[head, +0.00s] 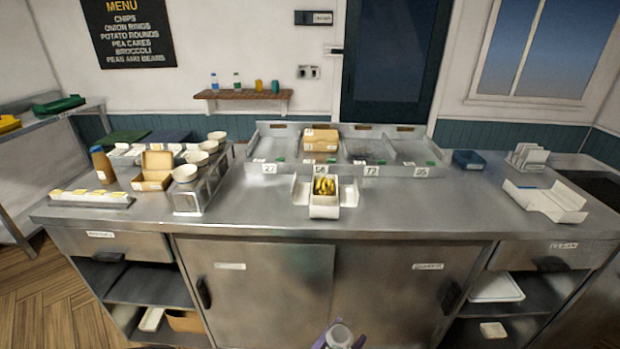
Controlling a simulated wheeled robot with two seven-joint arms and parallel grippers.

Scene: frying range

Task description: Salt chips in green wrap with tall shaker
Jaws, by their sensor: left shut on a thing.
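Yellow chips (323,186) sit in an open white box (324,211) at the front middle of the steel counter. I cannot make out any green wrap around them. My left gripper (338,338) shows only as purplish fingertips at the bottom edge of the head view. It is shut on a round, pale grey shaker (340,334), seen from above. It is low in the picture, in front of the counter and apart from the chips. How tall the shaker is cannot be seen, as its lower part is cut off. My right gripper is not in view.
A numbered steel tray rack (400,170) with a brown box (320,140) stands behind the chips. White bowls (185,173), a brown carton (152,181) and a brown bottle (102,165) are at left. An open white box (545,200) lies at right. Counter beside the chips is clear.

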